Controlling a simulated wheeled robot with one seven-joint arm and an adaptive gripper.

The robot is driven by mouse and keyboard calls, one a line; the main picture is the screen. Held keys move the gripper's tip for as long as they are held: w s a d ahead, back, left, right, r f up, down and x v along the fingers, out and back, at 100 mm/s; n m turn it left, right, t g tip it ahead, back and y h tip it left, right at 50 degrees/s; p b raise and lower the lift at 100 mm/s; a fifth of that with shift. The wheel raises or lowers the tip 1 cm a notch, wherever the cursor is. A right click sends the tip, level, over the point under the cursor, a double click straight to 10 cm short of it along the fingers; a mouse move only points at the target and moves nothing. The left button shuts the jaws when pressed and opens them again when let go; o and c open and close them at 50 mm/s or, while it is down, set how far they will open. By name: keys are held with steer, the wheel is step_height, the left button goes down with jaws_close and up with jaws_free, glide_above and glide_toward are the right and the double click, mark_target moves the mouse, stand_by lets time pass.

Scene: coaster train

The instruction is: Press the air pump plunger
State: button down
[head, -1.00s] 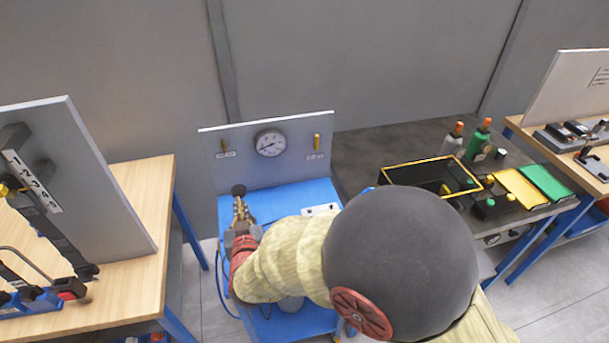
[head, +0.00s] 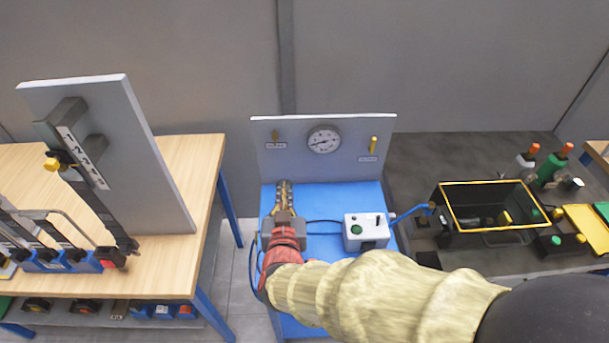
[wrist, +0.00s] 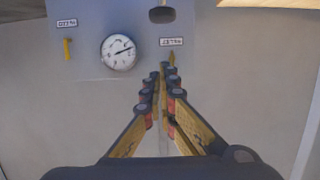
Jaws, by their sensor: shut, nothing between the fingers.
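My gripper (head: 283,186) is shut and empty in front of the left part of a grey gauge panel (head: 350,160), over a blue bench top (head: 340,198). In the wrist view my fingertips (wrist: 166,72) meet just right of the gauge, in a picture that shows the panel upside down. A dark rounded knob (wrist: 161,15), perhaps the plunger's top, shows there above the fingertips, apart from them in the picture. Its depth relative to them is unclear. In the head view my gripper seems to hide it. The round white gauge (head: 323,140) is on the panel.
Two yellow levers (head: 373,145) (head: 275,136) flank the gauge. A white box with a green button (head: 366,232) stands on the blue bench, right of my gripper. A black yellow-rimmed bin (head: 490,232) is farther right. A wooden bench (head: 170,265) stands left.

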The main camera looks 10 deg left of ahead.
steer(key=shift+s+a, duration=0.1)
steer(key=b+x, duration=0.1)
steer(key=x, duration=0.2)
steer(key=f+b+x, duration=0.1)
steer(key=x, duration=0.3)
steer(key=f+x, duration=0.1)
steer(key=x, duration=0.2)
steer(key=shift+f+b, duration=0.2)
steer(key=shift+b, duration=0.2)
steer(key=shift+f, duration=0.8)
steer(key=shift+f, duration=0.15)
